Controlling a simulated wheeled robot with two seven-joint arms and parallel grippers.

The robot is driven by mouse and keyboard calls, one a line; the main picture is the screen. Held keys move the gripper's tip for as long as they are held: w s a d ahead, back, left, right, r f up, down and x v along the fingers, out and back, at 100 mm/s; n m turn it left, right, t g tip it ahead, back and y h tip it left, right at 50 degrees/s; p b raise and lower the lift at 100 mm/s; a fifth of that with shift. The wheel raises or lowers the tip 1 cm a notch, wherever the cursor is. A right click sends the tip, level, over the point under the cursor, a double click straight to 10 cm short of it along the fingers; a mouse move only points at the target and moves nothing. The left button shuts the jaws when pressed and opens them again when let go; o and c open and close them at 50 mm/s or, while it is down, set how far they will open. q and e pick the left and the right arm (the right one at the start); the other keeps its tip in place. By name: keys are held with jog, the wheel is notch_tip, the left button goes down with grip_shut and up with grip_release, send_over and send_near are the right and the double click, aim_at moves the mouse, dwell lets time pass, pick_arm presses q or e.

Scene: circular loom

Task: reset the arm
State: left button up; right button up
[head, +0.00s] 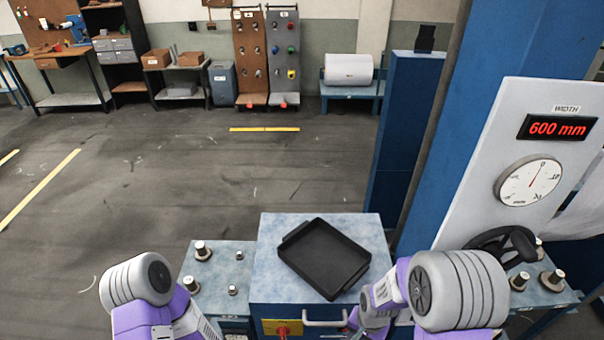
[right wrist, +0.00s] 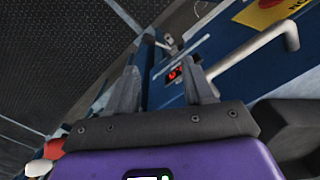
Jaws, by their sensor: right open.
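My right gripper (right wrist: 162,72) is open and empty in the right wrist view, its two dark fingers apart. It is low in front of the blue cabinet (right wrist: 225,60), near the silver bar handle (right wrist: 272,50). In the head view my right arm comes in from the lower right and its wrist is beside the handle (head: 325,323); the fingers are hard to make out there. My left arm is bent at the lower left of the head view, and its gripper is not visible.
A black tray (head: 324,257) lies on the cabinet top, empty. A red-and-yellow switch (head: 283,328) is on the cabinet front. A white panel (head: 500,130) at right has a dial (head: 528,181) and a display (head: 557,128) reading 600 mm. The floor behind is open.

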jog(key=s+a+f+n+y+b, duration=0.1)
jog(key=s+a+f+b, duration=0.2)
jog(key=f, duration=0.8)
jog(key=s+a+f+n+y+b, duration=0.2)
jog(key=s+f+b, duration=0.5)
jog(key=f, duration=0.5)
jog(key=shift+a+f+n+t+y+b, duration=0.3)
jog(key=shift+a+t+b, duration=0.1)
jog(key=shift+a, duration=0.1)
